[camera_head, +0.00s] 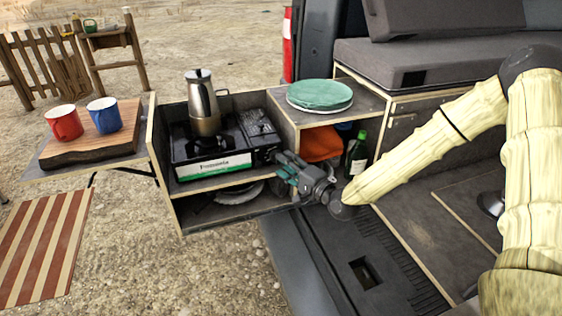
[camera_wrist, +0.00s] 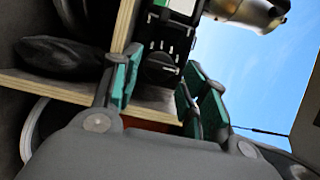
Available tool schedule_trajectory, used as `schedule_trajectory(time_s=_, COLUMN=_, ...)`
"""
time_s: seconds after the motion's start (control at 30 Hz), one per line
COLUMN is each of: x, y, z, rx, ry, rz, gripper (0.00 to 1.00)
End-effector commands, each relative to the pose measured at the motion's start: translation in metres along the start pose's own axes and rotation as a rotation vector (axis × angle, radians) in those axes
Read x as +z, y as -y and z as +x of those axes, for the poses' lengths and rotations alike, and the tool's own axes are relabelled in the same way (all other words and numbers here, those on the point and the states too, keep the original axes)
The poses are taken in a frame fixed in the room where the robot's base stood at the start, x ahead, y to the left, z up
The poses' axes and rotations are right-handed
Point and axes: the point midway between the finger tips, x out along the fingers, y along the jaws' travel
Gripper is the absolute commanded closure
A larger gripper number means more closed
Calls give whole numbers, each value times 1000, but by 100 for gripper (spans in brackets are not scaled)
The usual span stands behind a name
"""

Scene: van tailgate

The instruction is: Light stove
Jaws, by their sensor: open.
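A black portable gas stove (camera_head: 182,149) with a white and green front label sits on the upper shelf of the pull-out kitchen box. A silver moka pot (camera_head: 203,102) stands upright on its burner. My gripper (camera_head: 284,172) is at the stove's front right corner. In the wrist view, my gripper (camera_wrist: 158,85) is open, with green-padded fingers apart and nothing seen between them. A dark round part, probably the stove's knob (camera_wrist: 163,68), shows just beyond the fingers. In the head view my gripper hides that corner. The moka pot shows partly in the wrist view (camera_wrist: 250,10). No flame is visible.
The box's wooden shelf edge (camera_head: 215,183) runs just below the stove. Green plates (camera_head: 320,94) lie on the counter to the right, above an orange item (camera_head: 320,143) and a green bottle (camera_head: 356,155). Red (camera_head: 64,123) and blue (camera_head: 104,115) mugs stand on a board at left.

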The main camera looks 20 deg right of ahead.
Motion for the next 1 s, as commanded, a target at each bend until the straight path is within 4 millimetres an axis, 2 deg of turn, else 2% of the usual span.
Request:
schedule_trajectory(time_s=0.2, x=0, y=0, z=22, rx=0, ry=0, rz=-1, gripper=56)
schedule_trajectory(time_s=0.6, x=0, y=0, z=28, rx=1, ry=-1, rz=0, gripper=56)
schedule_trajectory(time_s=0.8, x=0, y=0, z=28, rx=1, ry=-1, rz=0, gripper=89)
schedule_trajectory(time_s=1.0, x=0, y=0, z=28, rx=4, ry=0, rz=-6, gripper=89)
